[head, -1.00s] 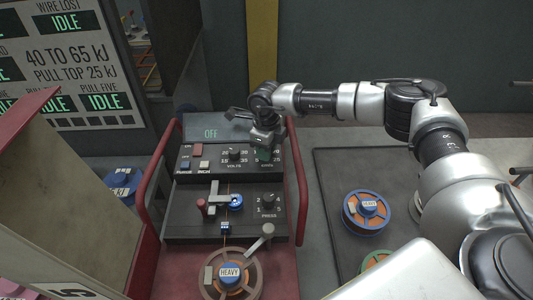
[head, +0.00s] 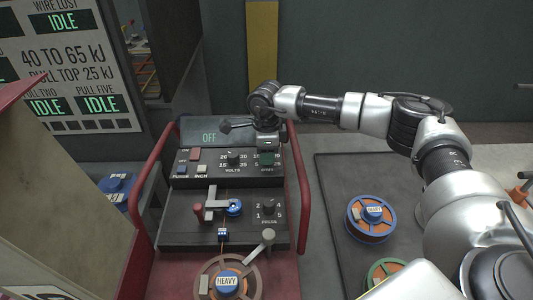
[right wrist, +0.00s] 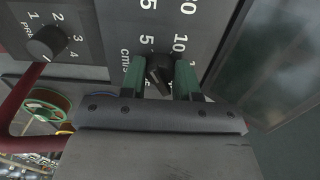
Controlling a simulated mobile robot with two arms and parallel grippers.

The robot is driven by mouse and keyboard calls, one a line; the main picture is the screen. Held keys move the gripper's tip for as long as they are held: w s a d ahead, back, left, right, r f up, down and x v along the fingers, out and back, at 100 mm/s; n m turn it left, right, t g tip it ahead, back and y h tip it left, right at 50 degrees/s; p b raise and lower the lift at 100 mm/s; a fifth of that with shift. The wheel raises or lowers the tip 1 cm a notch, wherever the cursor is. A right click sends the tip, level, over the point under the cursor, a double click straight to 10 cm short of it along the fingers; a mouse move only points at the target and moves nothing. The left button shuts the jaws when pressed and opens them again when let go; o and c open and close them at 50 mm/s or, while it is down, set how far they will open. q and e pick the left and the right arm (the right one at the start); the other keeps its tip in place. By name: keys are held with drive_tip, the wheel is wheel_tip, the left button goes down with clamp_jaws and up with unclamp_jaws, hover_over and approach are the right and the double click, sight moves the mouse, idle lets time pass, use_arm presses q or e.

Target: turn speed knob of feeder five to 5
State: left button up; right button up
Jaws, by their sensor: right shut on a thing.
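The feeder's control panel (head: 190,161) stands in the middle of the head view, with an OFF display above it. My right gripper (head: 268,160) is at the panel's right-hand knob. In the right wrist view, its two green fingers (right wrist: 160,78) are shut on the black speed knob (right wrist: 160,69), one on each side. The scale by the knob shows 5, 10 and cm/s; other marks are partly cut off. The knob's exact setting is hard to read. My left gripper is not in view.
A volts knob (head: 234,157) sits left of the gripper, and a press knob (head: 268,207) is below. Red handrails (head: 300,190) flank the panel. A spool labelled HEAVY (head: 227,281) is in front; another blue-rimmed spool (head: 371,218) lies on the dark mat to the right.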

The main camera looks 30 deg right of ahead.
drive_tip(key=shift+r, duration=0.15)
drive_tip(key=o, duration=0.9)
wheel_tip(320, 180, up, 10)
drive_tip(key=b, duration=0.2)
drive_tip(key=shift+f+b, duration=0.25)
drive_tip(key=shift+b, duration=0.05)
drive_tip(key=shift+r, duration=0.6)
drive_tip(key=shift+f, duration=0.1)
